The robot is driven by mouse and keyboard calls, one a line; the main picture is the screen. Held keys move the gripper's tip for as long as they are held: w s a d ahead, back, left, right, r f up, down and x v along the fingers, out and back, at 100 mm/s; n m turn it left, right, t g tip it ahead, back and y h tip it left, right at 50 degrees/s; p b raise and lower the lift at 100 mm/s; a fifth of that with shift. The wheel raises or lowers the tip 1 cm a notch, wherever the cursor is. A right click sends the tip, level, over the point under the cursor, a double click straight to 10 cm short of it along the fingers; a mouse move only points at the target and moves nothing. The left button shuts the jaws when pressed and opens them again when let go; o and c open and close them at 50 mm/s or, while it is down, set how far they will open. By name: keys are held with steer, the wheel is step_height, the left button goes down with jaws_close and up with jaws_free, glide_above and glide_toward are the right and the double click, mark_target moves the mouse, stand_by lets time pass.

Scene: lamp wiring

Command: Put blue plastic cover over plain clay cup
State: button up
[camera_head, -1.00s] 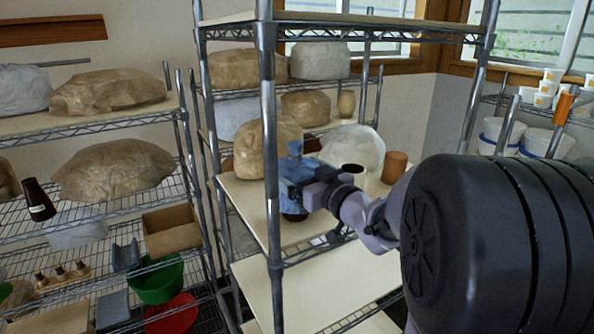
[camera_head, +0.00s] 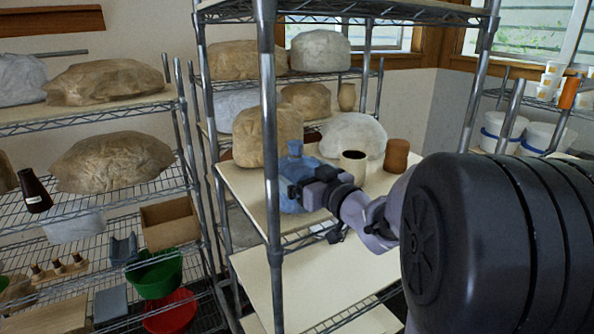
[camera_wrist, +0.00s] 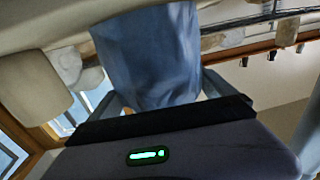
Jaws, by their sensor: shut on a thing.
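The blue plastic cover (camera_head: 291,168) is in my gripper (camera_head: 306,188), which is shut on it from the right. It stands upright at the front left part of the upper board, behind the metal post. Its lower edge appears close to the board; contact is hard to tell. In the wrist view the cover (camera_wrist: 150,58) fills the space between the fingers. The dark reddish cup seen earlier below the cover is hidden now. A cream cup with a dark inside (camera_head: 352,170) and a brown clay cup (camera_head: 396,155) stand to the right, apart from it.
The metal rack post (camera_head: 269,120) stands just in front and left of the cover. Wrapped brown (camera_head: 250,137) and white (camera_head: 352,134) bundles stand behind it. The board (camera_head: 240,187) is bare at left. The lower board (camera_head: 310,290) is empty.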

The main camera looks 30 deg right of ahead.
steer(key=shift+f, duration=0.15)
steer(key=o, duration=1)
